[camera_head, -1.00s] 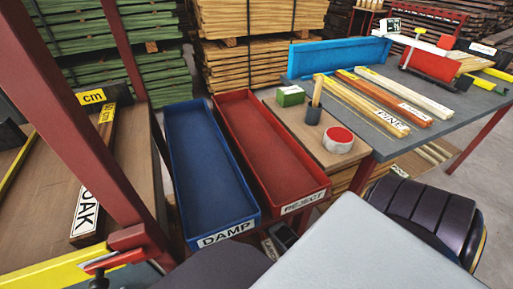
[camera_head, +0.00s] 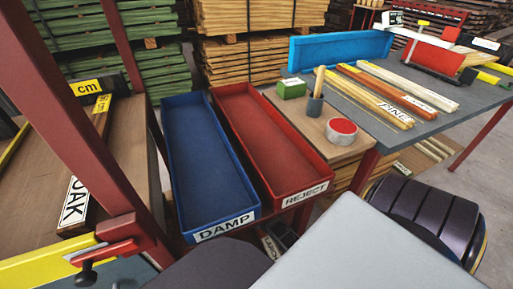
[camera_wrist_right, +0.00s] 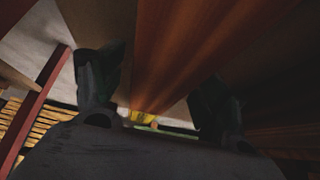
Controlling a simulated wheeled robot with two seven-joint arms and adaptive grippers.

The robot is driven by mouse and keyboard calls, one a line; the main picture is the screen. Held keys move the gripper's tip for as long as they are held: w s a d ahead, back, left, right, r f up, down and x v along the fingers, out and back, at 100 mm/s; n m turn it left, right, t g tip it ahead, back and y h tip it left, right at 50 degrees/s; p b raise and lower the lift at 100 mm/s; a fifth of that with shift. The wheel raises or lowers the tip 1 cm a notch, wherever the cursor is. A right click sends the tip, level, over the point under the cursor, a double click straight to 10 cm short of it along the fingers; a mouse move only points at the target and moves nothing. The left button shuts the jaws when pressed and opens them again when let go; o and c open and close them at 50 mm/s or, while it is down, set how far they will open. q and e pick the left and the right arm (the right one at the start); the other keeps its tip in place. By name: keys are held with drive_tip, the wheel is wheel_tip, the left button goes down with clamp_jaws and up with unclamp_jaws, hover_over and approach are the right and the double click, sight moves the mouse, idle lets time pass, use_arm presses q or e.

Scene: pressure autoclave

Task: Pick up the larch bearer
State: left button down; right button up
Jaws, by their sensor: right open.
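In the head view an orange-brown bearer (camera_head: 385,88) lies on the grey table between pale yellow bearers labelled PINE (camera_head: 362,99) and a cream one (camera_head: 408,84). Its white label is too small to read surely.
A blue DAMP tray (camera_head: 223,228) and a red REJECT tray (camera_head: 304,194) stand side by side, empty. A red post (camera_head: 85,130) stands at left.

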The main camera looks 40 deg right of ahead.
idle(0.3)
drive_tip(key=shift+r, duration=0.1)
clamp_jaws()
use_arm(q)
drive_tip(key=shift+r, duration=0.15)
use_arm(e)
drive_tip(key=shift+r, duration=0.15)
